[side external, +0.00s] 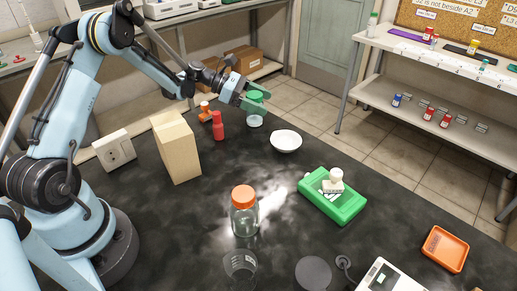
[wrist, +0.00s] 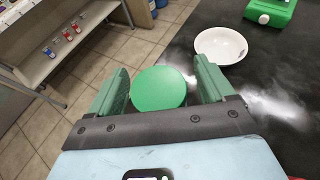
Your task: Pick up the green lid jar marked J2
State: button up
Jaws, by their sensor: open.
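A jar with a green lid (side external: 255,96) stands at the far edge of the black bench in the side view. Its clear body shows below the lid, and no J2 mark can be read. In the wrist view the round green lid (wrist: 159,88) lies between the two green fingers. My gripper (side external: 256,100) is open at the jar, with one finger on each side of the lid in the wrist view (wrist: 160,92). I cannot tell whether either finger touches it.
A white bowl (side external: 286,141) stands close by. A red bottle (side external: 218,125), a wooden block (side external: 175,147) and an orange-lidded jar (side external: 244,211) stand on the bench. A green device (side external: 332,196) lies further right. The bench edge is just beyond the green-lidded jar.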

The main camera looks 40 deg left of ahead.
jog(key=shift+w+d, duration=0.1)
jog(key=c, duration=1.2)
